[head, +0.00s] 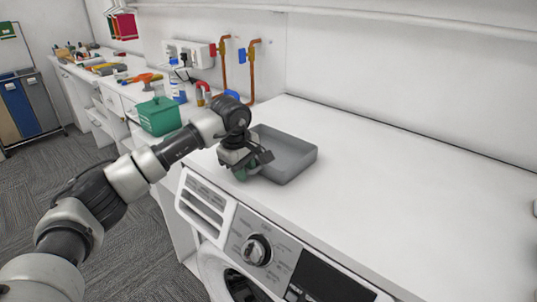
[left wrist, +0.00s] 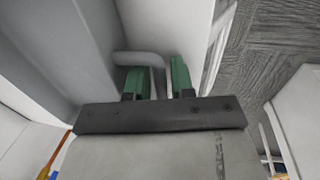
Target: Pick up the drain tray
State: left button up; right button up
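The drain tray (head: 296,163) is a shallow grey rectangular tray lying flat on the white top of the washing machine (head: 243,236). My left gripper (head: 247,168) is at the tray's near left side and covers part of its rim. In the left wrist view, my gripper (left wrist: 158,80) shows two green fingers standing apart. The tray's grey wall (left wrist: 85,40) is at the left, and a rounded grey handle (left wrist: 140,59) bends in between the fingers. A gap shows beside the handle, so the fingers do not look closed on it. My right gripper is not seen.
A green box (head: 159,116) stands on the counter left of my forearm. Copper pipes (head: 251,72) with valves run down the wall behind. The white worktop (head: 400,185) right of the tray is clear. Tools (head: 140,80) lie farther along the counter.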

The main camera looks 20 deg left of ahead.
pick_arm(q)
grip_shut()
jog(key=shift+r, duration=0.15)
